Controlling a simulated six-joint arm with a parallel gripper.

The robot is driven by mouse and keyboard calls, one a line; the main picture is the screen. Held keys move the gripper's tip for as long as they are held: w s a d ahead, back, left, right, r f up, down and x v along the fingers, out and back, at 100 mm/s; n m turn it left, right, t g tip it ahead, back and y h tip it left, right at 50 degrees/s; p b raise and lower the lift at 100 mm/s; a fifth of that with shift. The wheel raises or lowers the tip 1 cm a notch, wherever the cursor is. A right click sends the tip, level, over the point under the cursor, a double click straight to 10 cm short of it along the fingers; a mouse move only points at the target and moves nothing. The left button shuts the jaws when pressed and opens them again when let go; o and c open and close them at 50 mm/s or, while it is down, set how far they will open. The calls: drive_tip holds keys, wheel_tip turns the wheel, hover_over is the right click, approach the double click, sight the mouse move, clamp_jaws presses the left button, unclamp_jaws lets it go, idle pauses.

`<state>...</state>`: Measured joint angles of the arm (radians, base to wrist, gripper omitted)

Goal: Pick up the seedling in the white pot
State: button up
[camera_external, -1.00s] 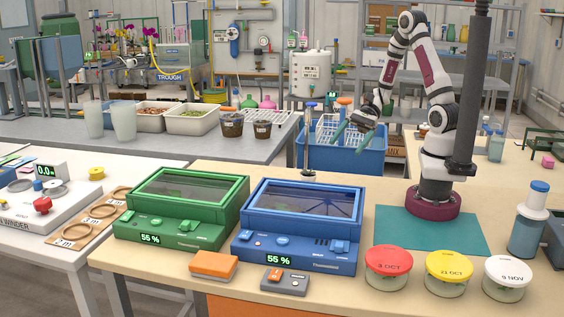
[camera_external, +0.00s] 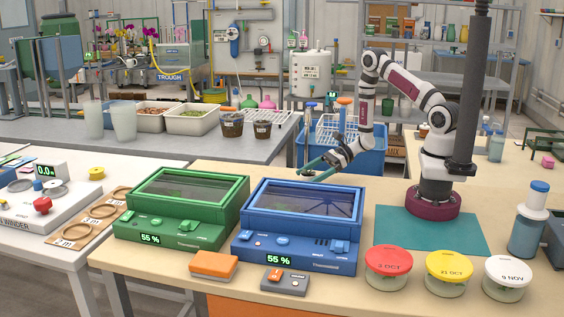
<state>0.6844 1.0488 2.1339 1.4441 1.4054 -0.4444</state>
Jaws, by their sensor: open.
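I cannot make out a seedling in a white pot in this view. My gripper (camera_external: 312,171) has teal fingers spread open and empty.
Red-lidded (camera_external: 388,267), yellow-lidded (camera_external: 449,272) and white-lidded (camera_external: 506,278) jars stand at the front right. An orange block (camera_external: 213,265) and a grey control (camera_external: 285,281) lie in front of the boxes. Two dark pots (camera_external: 232,124) stand on the back bench. The teal mat (camera_external: 420,233) is bare in front.

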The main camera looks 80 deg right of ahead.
drive_tip(key=shift+w+a+f, duration=0.1)
drive_tip(key=shift+w+a, duration=0.05)
drive_tip(key=shift+w, duration=0.1)
drive_tip(key=c, duration=1.5)
